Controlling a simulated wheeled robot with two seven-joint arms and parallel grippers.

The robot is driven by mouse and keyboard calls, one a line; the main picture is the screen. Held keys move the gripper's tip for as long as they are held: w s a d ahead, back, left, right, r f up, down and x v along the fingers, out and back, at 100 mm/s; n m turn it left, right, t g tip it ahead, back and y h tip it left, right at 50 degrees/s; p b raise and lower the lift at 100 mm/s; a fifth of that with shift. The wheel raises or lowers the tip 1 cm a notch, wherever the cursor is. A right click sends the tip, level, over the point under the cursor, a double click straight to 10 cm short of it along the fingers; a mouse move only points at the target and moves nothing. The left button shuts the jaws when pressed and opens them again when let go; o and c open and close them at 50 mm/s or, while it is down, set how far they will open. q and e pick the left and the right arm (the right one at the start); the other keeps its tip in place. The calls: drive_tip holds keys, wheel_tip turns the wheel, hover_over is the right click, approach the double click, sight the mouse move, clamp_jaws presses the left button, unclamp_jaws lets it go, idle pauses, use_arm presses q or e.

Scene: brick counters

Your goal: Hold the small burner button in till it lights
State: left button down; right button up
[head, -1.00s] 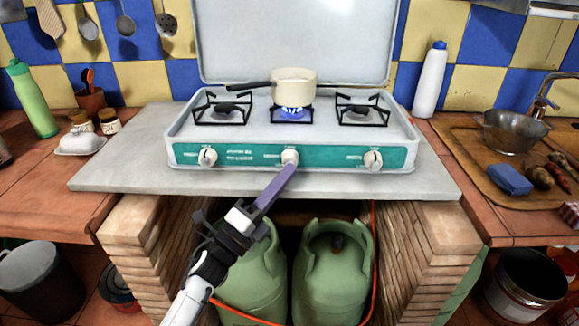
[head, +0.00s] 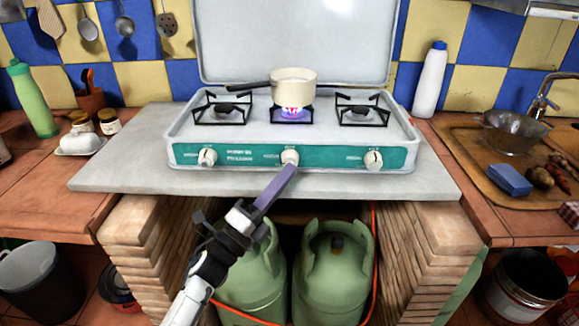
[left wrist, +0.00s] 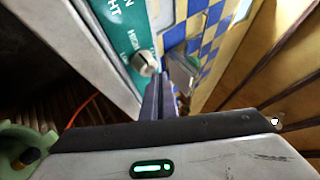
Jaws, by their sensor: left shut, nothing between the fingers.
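A white camping stove (head: 240,143) with a green front panel stands on the grey slab. Its middle white knob (head: 289,156) sits on the panel; it also shows in the left wrist view (left wrist: 146,63). The middle burner shows a pink and violet flame (head: 292,111) under a cream saucepan (head: 293,85). My left gripper (head: 290,170) is shut and empty, its tip just below and in front of the middle knob. In the left wrist view the fingers (left wrist: 158,95) point close beside the knob; contact cannot be told. My right gripper is not in view.
Other knobs sit at left (head: 207,157) and right (head: 373,159). The saucepan's dark handle points left. Two green gas bottles (head: 334,262) with an orange hose stand below the slab. A white bottle (head: 430,80) stands right of the stove. The slab's front edge is clear.

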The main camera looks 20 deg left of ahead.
use_arm(q)
drive_tip(key=shift+s, duration=0.1)
idle(0.5)
drive_tip(key=shift+s+d, duration=0.2)
drive_tip(key=shift+s, duration=0.5)
drive_tip(key=s+p, duration=0.1)
drive_tip(key=s, duration=0.1)
drive_tip(key=s+d+p, duration=0.1)
drive_tip(key=s, duration=0.1)
drive_tip(key=shift+s+d, duration=0.2)
drive_tip(key=shift+s, duration=0.2)
drive_tip(key=s+a+f+n+g+y, duration=0.25)
drive_tip(key=s+f+n+y, duration=0.2)
drive_tip(key=f+n, duration=0.4)
drive_tip(key=s+a+f+n+g+y, duration=0.1)
drive_tip(key=s+f+n+g+y, duration=0.3)
drive_tip(key=f+n, duration=0.5)
drive_tip(key=s+d+f+n+g+h, duration=0.1)
drive_tip(key=s+d+f+n+g, duration=0.1)
drive_tip(key=s+f, duration=0.4)
drive_tip(key=s+d+f+n+g, duration=0.2)
drive_tip(key=s+f+n+g, duration=0.2)
drive_tip(key=s, duration=0.5)
wheel_tip(320, 180, down, 2)
drive_tip(key=shift+s+f+n+h, duration=0.15)
drive_tip(key=shift+n+h, duration=0.2)
drive_tip(key=shift+n, duration=0.1)
